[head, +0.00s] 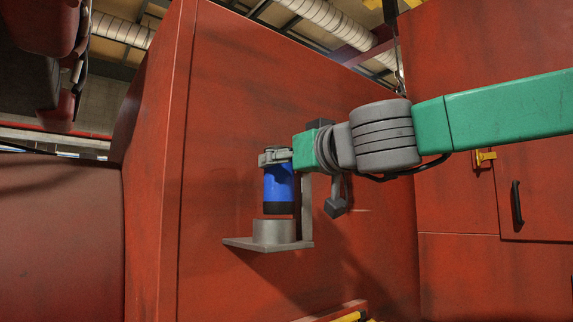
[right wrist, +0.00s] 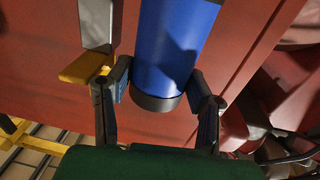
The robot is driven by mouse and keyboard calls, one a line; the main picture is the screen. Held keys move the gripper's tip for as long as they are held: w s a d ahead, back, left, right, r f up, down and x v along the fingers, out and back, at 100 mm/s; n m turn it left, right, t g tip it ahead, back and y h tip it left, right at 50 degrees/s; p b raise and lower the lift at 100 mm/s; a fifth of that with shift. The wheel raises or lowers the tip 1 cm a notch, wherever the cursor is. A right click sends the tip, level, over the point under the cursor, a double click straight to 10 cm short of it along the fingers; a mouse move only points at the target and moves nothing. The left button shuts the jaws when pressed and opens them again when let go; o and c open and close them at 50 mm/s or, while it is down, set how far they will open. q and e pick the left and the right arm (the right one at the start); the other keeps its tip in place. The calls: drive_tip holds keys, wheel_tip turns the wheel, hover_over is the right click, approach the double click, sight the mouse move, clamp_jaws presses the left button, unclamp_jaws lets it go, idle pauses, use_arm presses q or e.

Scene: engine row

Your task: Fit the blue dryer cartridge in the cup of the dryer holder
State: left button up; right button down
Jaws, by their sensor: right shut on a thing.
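The blue dryer cartridge (head: 279,188) is upright in the head view, with a dark band at its lower end. My right gripper (head: 275,157) is shut on its upper part. The grey cup (head: 274,232) of the dryer holder (head: 245,243) is just below it. The cartridge's lower end appears slightly above the cup's rim, roughly in line with it; exact alignment is hard to tell. In the right wrist view, the cartridge (right wrist: 175,45) is between the two fingers of my right gripper (right wrist: 165,85), its dark end cap towards the palm. My left gripper is not in view.
The holder is on a large red panel (head: 225,130), with its upright post beside the cartridge. A grey hammer-like part (head: 337,207) hangs just right of it. A red cabinet with a black handle (head: 516,205) stands right. The space left of the holder is clear.

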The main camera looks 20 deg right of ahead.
sight(284, 186)
drive_tip(key=shift+a+r, duration=0.1)
drive_tip(key=shift+a, duration=0.45)
drive_tip(key=shift+d, duration=0.3)
drive_tip(key=shift+a+f, duration=0.2)
drive_tip(key=shift+f, duration=0.25)
drive_tip(key=shift+f, duration=0.15)
drive_tip(key=shift+f+b, duration=1.35)
drive_tip(key=shift+f, duration=0.3)
